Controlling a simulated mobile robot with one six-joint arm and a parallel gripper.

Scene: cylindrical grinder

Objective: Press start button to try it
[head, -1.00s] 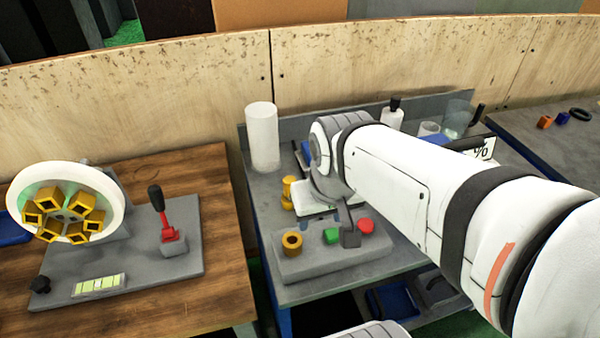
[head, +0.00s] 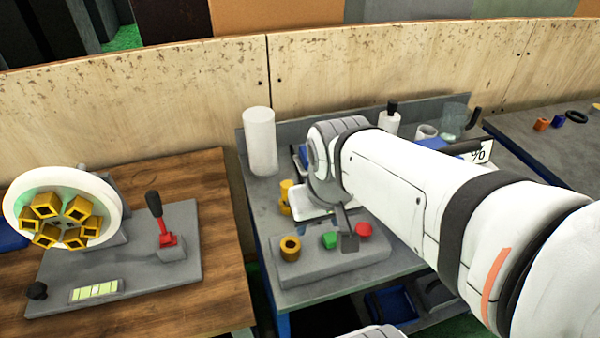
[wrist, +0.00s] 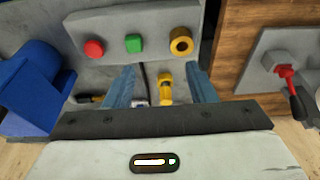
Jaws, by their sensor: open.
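The green button (head: 329,240) sits on a grey control box (head: 345,266) on the grey table. A red button (head: 364,229) is to its right and a yellow ring-shaped knob (head: 290,248) to its left. In the wrist view the green button (wrist: 133,43) lies between the red button (wrist: 94,48) and the yellow knob (wrist: 181,42). My gripper (wrist: 160,78) is open and empty, its two fingers apart and pointing toward the box. In the head view part of the gripper (head: 348,236) shows between the green and red buttons; contact cannot be told.
A white cylinder (head: 260,141) stands at the table's back left. Yellow parts (head: 286,197) stand behind the box. A wooden table (head: 200,170) at left holds a red lever (head: 160,225) and a round wheel of yellow pieces (head: 62,207). A blue object (wrist: 33,88) is left in the wrist view.

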